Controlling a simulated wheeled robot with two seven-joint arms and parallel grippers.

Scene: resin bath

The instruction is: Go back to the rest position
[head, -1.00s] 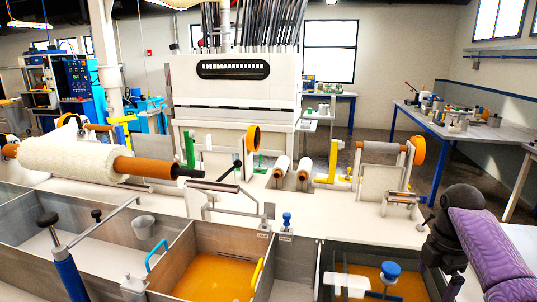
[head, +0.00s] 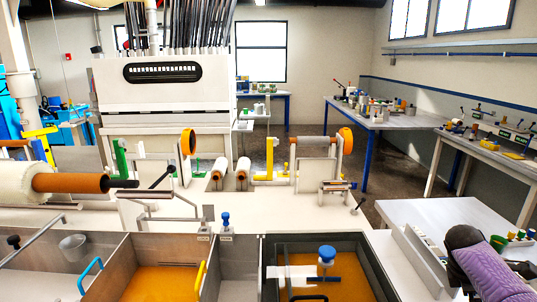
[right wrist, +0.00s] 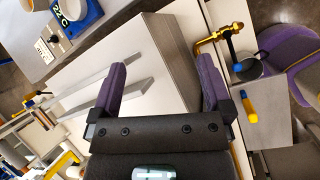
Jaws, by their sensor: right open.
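My right gripper (right wrist: 164,85) shows in the right wrist view with its two purple-padded fingers spread wide apart and nothing between them. Beyond them is a pale cabinet-like surface with a long grey bar (right wrist: 108,84). My left gripper is in neither current view.
Resin baths with orange liquid (head: 160,283) lie in front, one holding a blue-knobbed fixture (head: 327,255). A large white fibre roll (head: 15,183) is at left. A white side table (head: 425,211) stands at right. A blue-yellow handled tool (right wrist: 248,105) lies near the right finger.

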